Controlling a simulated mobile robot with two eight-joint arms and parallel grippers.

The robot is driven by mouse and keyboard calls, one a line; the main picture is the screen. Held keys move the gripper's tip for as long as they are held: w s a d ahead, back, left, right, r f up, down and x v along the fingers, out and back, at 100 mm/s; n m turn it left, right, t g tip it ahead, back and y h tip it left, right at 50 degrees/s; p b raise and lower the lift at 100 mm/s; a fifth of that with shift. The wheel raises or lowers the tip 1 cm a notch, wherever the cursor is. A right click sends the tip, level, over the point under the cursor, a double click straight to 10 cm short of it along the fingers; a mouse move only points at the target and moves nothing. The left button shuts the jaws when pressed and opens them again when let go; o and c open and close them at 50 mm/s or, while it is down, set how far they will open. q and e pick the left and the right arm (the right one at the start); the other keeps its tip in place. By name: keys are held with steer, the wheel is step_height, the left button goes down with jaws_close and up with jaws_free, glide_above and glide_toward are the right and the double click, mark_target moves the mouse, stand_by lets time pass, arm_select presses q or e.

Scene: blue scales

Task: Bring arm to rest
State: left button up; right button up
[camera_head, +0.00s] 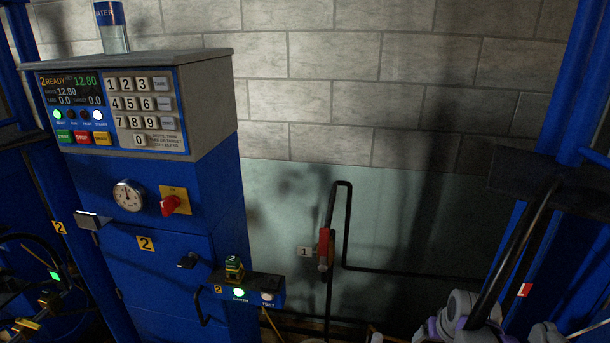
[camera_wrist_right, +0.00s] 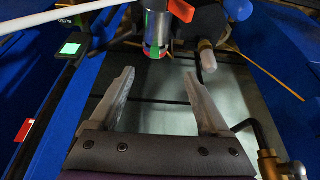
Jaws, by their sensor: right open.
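My right gripper (camera_wrist_right: 156,100) shows in the right wrist view with its two grey fingers spread wide and nothing between them. A grey metal surface lies behind the fingers, at a distance I cannot tell. Part of my right arm (camera_head: 463,318) shows at the bottom right of the head view, with grey and purple joints. The fingers cannot be made out in the head view. My left gripper does not show in either view.
A black pipe with a red valve handle (camera_head: 324,245) runs along the wall. In the wrist view, a nozzle (camera_wrist_right: 157,35) with a red ring hangs beyond the fingers.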

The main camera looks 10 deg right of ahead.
steer(key=s+a+n+t+y+p, duration=0.1)
steer(key=s+a+n+p, duration=0.2)
steer(key=s+a, duration=1.2)
steer(key=shift+s+a+r+p, duration=0.25)
steer(key=shift+a+p, duration=0.35)
steer(key=shift+a, duration=0.55)
